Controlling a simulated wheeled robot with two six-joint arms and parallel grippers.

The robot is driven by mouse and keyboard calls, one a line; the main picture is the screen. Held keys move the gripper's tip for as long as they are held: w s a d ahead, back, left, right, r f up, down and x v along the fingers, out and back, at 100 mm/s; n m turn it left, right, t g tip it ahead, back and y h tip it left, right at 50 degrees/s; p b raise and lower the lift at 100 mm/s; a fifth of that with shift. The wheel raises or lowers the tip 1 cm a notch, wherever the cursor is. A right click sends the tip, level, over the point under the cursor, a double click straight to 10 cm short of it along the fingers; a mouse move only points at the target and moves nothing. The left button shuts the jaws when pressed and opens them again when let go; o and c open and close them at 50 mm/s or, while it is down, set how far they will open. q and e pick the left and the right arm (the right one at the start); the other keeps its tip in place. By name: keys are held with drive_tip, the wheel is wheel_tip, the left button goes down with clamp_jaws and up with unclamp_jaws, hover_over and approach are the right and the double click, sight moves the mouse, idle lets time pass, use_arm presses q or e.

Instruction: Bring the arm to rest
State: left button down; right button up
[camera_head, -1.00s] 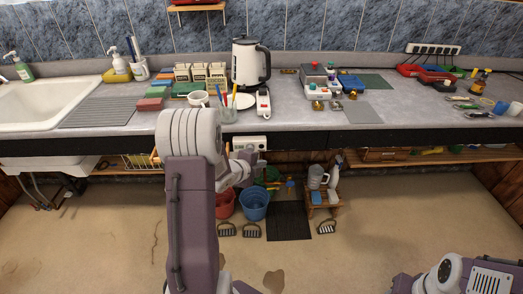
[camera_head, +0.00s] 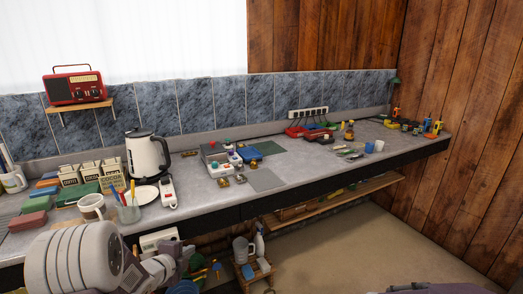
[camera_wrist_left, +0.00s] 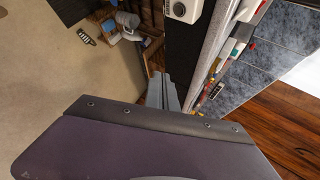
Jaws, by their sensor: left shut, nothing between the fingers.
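My left arm comes in at the lower left of the head view, below the front edge of the counter (camera_head: 215,205). Its grey gripper (camera_head: 178,262) is partly hidden behind the wrist link, in front of the shelf below. In the left wrist view the gripper's narrow grey fingers (camera_wrist_left: 163,93) stick out beyond the purple housing, closed together and empty. They are close to the counter's front edge, and I cannot tell the exact gap. Only a purple piece of my right arm shows at the bottom right of the head view; its gripper is out of sight.
A small stool (camera_head: 262,268) with a jug is below. Floor (camera_head: 390,245) at right is clear.

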use_arm(q)
drive_tip(key=d+r+p, duration=0.4)
drive_tip(key=d+r, duration=0.5)
drive_tip(key=s+f+n+g, duration=0.2)
drive_tip(key=s+n+g, duration=0.1)
drive_tip(key=s+n, duration=0.3)
drive_tip(key=s+d+f+n+g, duration=0.1)
drive_tip(key=s+f+n+g, duration=0.2)
drive_tip(key=s+n, duration=0.3)
drive_tip(key=s+f+n+g+y+p, duration=0.1)
drive_tip(key=s+f+n+g, duration=0.2)
drive_tip(key=s, duration=0.9)
drive_tip(key=n+g, duration=0.1)
drive_tip(key=n, duration=0.2)
drive_tip(key=shift+d+n+g, duration=0.2)
drive_tip(key=shift+n+g, duration=0.2)
use_arm(e)
wheel_tip(320, 180, up, 6)
use_arm(q)
drive_tip(key=shift+s, duration=0.1)
use_arm(e)
drive_tip(key=shift+r, duration=0.1)
